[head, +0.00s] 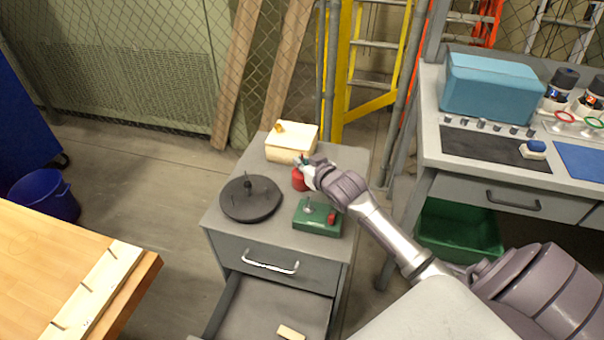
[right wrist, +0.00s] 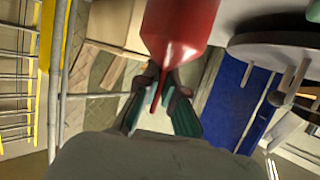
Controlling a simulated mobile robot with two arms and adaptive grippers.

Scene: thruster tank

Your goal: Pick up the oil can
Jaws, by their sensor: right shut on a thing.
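The oil can (head: 299,182) is small and red and is at the grey cabinet's top, between the cream box and the black round piece. In the right wrist view its red body (right wrist: 181,28) fills the top middle, with a thin red spout running between the fingers. My right gripper (head: 304,162) comes in from the right and is shut on the oil can at its spout. The gripper partly hides the can in the head view. I cannot tell whether the can's base touches the cabinet. My left gripper is not in view.
On the cabinet (head: 225,230) stand a cream box (head: 291,148), a black round piece (head: 250,205) and a green block (head: 314,222), all close to the can. The drawer (head: 262,315) below is open. A workbench (head: 432,130) stands at the right, a wooden table (head: 45,265) at the left.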

